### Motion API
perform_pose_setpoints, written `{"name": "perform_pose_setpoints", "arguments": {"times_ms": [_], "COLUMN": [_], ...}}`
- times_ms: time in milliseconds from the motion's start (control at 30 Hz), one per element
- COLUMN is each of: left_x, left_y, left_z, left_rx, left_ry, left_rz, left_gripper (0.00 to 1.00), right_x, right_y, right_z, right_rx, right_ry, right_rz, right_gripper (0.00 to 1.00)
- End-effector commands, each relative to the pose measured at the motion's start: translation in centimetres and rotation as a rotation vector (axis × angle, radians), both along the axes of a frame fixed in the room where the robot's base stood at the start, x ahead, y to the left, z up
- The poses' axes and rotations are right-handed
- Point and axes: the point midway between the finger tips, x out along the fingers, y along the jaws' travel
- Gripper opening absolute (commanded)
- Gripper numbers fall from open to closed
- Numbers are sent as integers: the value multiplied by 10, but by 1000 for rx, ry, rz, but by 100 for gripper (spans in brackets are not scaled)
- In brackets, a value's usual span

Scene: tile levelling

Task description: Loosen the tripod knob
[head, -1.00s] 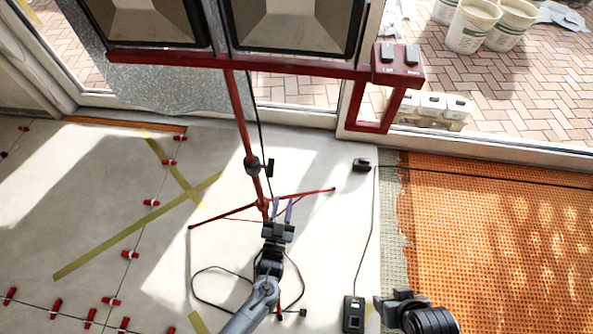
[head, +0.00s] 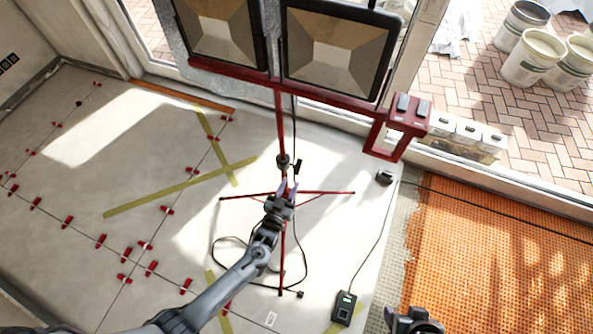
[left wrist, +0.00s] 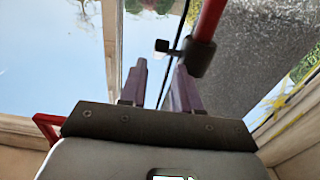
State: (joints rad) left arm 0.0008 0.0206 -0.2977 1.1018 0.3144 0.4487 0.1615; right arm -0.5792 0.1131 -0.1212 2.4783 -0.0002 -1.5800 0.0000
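The red tripod (head: 281,125) stands on the tile floor and carries two work lights. On its pole is a black collar (head: 283,162) with a small black knob (head: 297,166) sticking out to the right. In the left wrist view the knob (left wrist: 162,46) and collar (left wrist: 199,57) show just beyond the fingertips. My left gripper (head: 288,185) is just below the collar in the head view. In the left wrist view its fingers (left wrist: 160,75) are apart with nothing between them. My right gripper (head: 415,322) is at the bottom edge, partly cut off; its fingers cannot be made out.
Two work lights (head: 335,50) hang on a red crossbar (head: 240,78) above. Orange matting (head: 490,250) lies right. Red tile clips (head: 101,241) dot the floor at left.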

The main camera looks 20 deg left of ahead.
Motion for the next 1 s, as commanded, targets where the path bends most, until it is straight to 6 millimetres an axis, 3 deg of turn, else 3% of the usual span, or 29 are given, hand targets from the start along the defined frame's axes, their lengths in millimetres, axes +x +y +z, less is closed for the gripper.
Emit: {"name": "perform_pose_setpoints", "arguments": {"times_ms": [200, 400, 867, 1000], "left_x": [37, 58, 67, 67], "left_y": [0, -1, -1, -1], "left_z": [-2, -1, 0, 0], "left_rx": [1, 2, 1, 1], "left_ry": [-2, 0, 0, 0], "left_rz": [0, 0, 0, 0], "left_gripper": [32, 32, 32, 12], "right_x": [0, 0, 0, 0], "right_y": [-1, -3, -3, -2], "right_z": [-14, -21, -22, -22], "right_rx": [-2, -9, -11, -7], "right_ry": [0, 0, -2, -1], "right_rz": [0, 5, 5, 4], "right_gripper": [61, 61, 61, 61]}}
